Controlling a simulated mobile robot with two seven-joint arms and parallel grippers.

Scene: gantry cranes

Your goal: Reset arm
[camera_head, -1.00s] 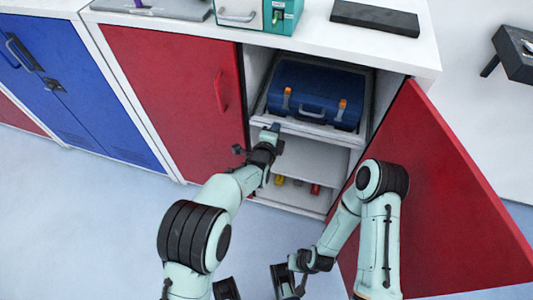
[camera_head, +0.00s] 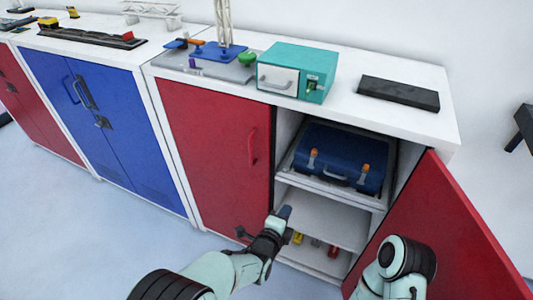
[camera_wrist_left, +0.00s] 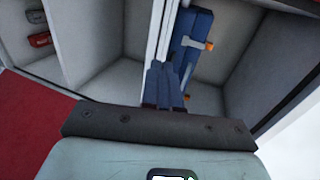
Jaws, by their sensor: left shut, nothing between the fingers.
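My left gripper (camera_head: 285,212) is in front of the open cabinet, near its middle shelf, shut and empty. In the left wrist view its closed fingers (camera_wrist_left: 161,85) point into the cabinet, with the shelf edge and part of the blue case beyond them. My right arm (camera_head: 400,265) shows at the lower right in the head view, but its gripper is out of the picture. The blue toolbox (camera_head: 340,158) with orange latches sits on the upper shelf of the cabinet. It also shows in the left wrist view (camera_wrist_left: 190,40).
The red cabinet door (camera_head: 450,235) stands open at the right; the other red door (camera_head: 215,150) is shut. Small yellow and red items lie on the bottom shelf. A teal drawer box (camera_head: 315,70) and a black slab (camera_head: 398,93) stand on the countertop. The floor at lower left is clear.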

